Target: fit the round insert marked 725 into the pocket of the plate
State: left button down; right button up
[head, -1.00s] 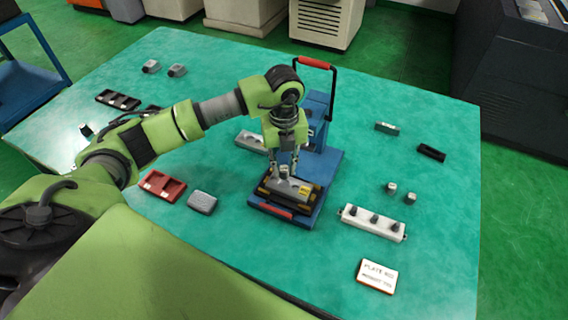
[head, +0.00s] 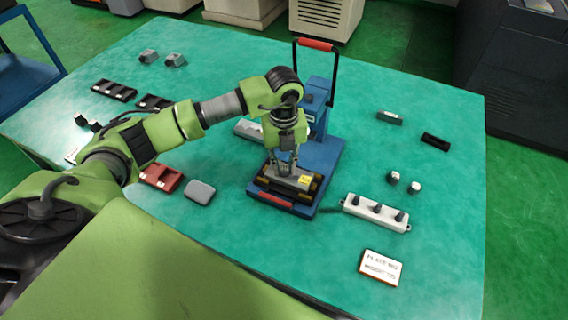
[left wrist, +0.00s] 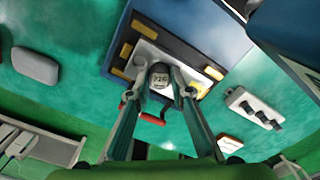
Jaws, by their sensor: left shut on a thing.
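The round insert (left wrist: 160,78) is a grey cylinder with a number on its end face, too blurred to read for certain. My left gripper (left wrist: 162,80) is shut on it, one finger on each side. In the head view my left gripper (head: 284,168) points down over the plate (head: 303,181), a light grey block with a yellow label. The plate lies between dark and yellow clamps on the blue fixture (head: 325,165). The insert is at the plate's left part, low between the fingers. Whether it sits in the pocket is hidden. My right gripper is out of view.
The fixture has a tall handle with a red grip (head: 316,44). A white block with dark knobs (head: 375,211) and a card (head: 381,267) lie right of it. A red tray (head: 161,177) and grey block (head: 200,191) lie left.

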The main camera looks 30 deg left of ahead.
pick_arm(q)
jog(key=shift+f, duration=0.15)
jog(key=c, duration=1.7)
grip_release()
notch_tip(320, 180, up, 12)
jog(key=shift+r, duration=0.1)
jog(key=shift+s, duration=0.1)
